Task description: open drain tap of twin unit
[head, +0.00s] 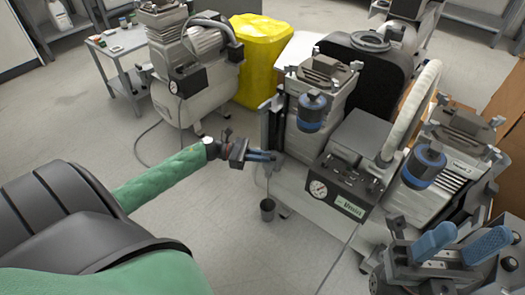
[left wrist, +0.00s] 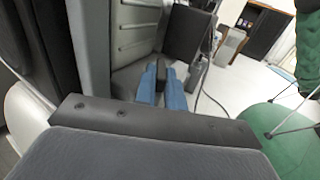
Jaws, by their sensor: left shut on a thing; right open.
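The twin unit (head: 345,165) stands right of centre in the head view, with two finned pump heads, two blue-banded filters and a gauge panel (head: 335,198). My left gripper (head: 272,157) reaches its left side at the drain tap, which is mostly hidden by the blue fingers. The fingers are shut on a small dark piece there, and the same gripper (left wrist: 162,86) shows in the left wrist view with a dark piece between its fingers. I cannot tell the tap's angle. My right gripper (head: 462,243) is open and empty at the lower right, in front of the unit.
A small dark cup (head: 267,209) sits below the tap, with a thin line above it. Another compressor (head: 190,75) and a yellow bin (head: 262,55) stand behind. A tool table (head: 118,50) is at the back left.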

